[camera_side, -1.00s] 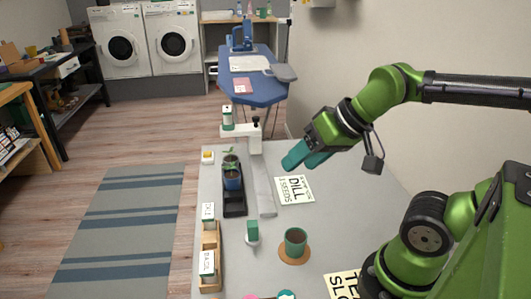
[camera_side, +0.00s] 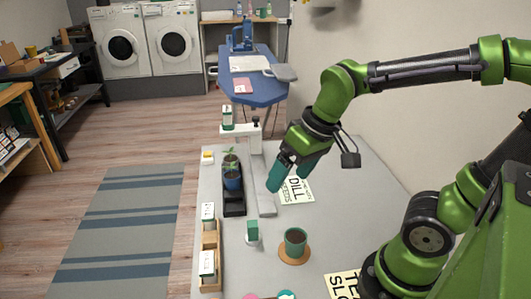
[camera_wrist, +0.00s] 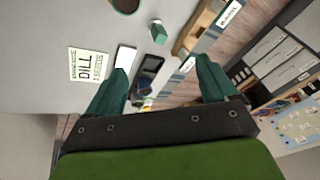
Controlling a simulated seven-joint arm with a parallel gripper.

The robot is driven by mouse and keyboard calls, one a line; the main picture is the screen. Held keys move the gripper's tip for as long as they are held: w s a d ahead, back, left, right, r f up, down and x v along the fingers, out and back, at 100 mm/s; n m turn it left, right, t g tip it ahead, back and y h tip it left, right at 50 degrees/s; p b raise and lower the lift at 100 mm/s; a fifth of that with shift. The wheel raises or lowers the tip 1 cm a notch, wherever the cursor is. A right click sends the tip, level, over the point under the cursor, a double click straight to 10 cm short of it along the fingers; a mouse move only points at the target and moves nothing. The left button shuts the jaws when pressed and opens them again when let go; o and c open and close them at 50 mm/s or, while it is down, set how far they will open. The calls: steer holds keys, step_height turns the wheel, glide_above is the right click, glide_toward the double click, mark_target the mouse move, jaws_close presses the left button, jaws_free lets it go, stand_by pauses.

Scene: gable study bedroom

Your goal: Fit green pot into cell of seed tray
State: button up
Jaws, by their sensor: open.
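A green round pot (camera_side: 295,240) with brown contents stands upright on an orange-brown round mat near the front of the grey table. Part of it shows at the top edge of the wrist view (camera_wrist: 125,4). The black seed tray (camera_side: 234,208) lies to its upper left; its near part looks empty. A blue pot (camera_side: 232,181) with a seedling is in the tray, with a darker pot (camera_side: 231,161) and seedling behind it. The tray also shows between my fingers in the wrist view (camera_wrist: 150,66). My gripper (camera_side: 288,178) is open and empty, above the table right of the tray.
A white stand (camera_side: 262,190) runs along the tray's right side. A DILL sheet (camera_side: 297,191) lies under my gripper's side.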

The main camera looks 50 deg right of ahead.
mark_target(295, 237)
steer(key=f+n+g, duration=0.1)
steer(key=f+n, duration=0.1)
steer(key=f, duration=0.4)
steer(key=s+f+n+g+h, duration=0.1)
steer(key=f+n+g, duration=0.1)
steer(key=f, duration=0.4)
steer(key=d+f+n+g+h, duration=0.1)
steer(key=f+n+g, duration=0.1)
steer(key=f, duration=0.5)
steer(key=shift+s, duration=0.3)
steer(key=c, duration=1.3)
steer(key=shift+o, duration=0.2)
steer(key=shift+g, duration=0.3)
step_height(295, 237, up, 10)
steer(key=shift+w+r, duration=0.15)
steer(key=w+d+r+m, duration=0.35)
steer(key=w+r, duration=0.35)
steer(key=w, duration=0.5)
steer(key=s+f+n, duration=0.4)
steer(key=s+f, duration=0.3)
steer(key=f, duration=0.5)
steer(key=w, duration=1)
steer(key=w+a+f, duration=0.1)
steer(key=w, duration=0.5)
steer(key=shift+f, duration=0.1)
steer(key=shift+w+f, duration=0.15)
steer(key=shift+f, duration=1.6)
